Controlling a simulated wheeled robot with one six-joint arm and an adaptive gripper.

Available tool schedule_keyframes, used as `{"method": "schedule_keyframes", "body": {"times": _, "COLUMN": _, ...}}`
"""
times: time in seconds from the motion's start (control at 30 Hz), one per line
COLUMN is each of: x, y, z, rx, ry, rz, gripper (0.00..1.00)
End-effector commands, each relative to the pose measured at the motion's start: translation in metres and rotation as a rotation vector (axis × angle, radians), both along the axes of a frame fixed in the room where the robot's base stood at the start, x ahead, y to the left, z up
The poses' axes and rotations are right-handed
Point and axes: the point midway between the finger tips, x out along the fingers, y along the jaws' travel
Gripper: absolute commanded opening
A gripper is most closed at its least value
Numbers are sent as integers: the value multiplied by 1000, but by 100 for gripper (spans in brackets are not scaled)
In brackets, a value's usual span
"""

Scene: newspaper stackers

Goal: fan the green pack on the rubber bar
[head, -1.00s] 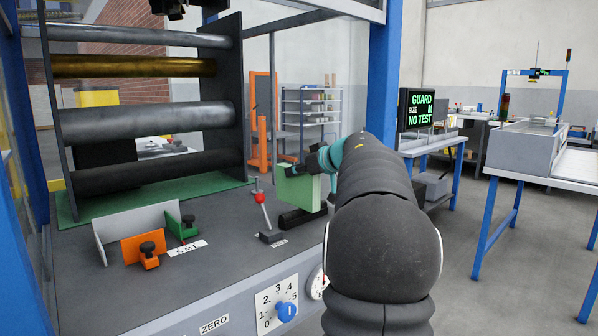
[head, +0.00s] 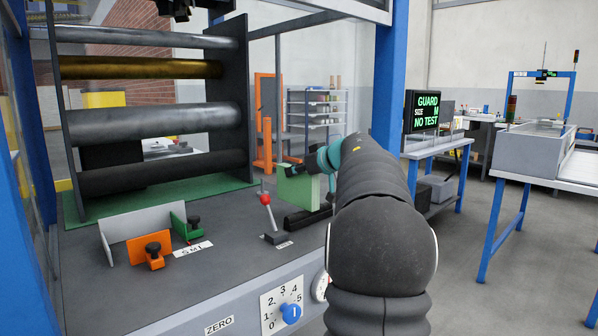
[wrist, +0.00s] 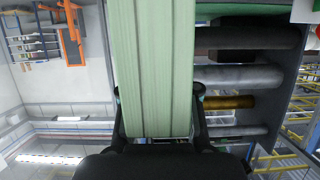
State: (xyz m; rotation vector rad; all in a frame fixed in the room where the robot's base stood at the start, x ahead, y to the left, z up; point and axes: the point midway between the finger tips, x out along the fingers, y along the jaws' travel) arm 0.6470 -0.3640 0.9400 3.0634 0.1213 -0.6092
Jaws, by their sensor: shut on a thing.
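The green pack (head: 304,192) is a pale green upright block near the right end of the machine bed. My gripper (head: 305,168) is shut on it near its top. In the wrist view the pack (wrist: 153,60) runs up the picture between the two fingers of my gripper (wrist: 158,105), one on each side. The black rubber bar (head: 308,217) lies on the bed just below the pack. I cannot tell whether the pack's lower edge touches the bar. My arm hides part of the right side of this area.
A red-knobbed lever (head: 266,200) stands just left of the bar. Farther left are an orange block (head: 150,249), a green block (head: 187,220) and a grey plate (head: 140,222). Rollers (head: 155,119) rise behind. A blue post (head: 388,75) stands right; a screen (head: 424,108) reads "GUARD SIZE M NO TEST".

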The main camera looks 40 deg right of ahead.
Motion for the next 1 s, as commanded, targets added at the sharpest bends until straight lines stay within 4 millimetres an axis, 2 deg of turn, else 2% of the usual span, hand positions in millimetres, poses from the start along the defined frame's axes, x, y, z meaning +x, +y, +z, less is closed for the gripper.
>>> {"method": "schedule_keyframes", "body": {"times": 0.17, "x": 1, "y": 1, "z": 0, "rx": 0, "ry": 0, "rz": 1, "gripper": 0}}
{"method": "schedule_keyframes", "body": {"times": 1.0, "x": -22, "y": -3, "z": -2, "rx": 1, "ry": 4, "rz": -2, "gripper": 0}}
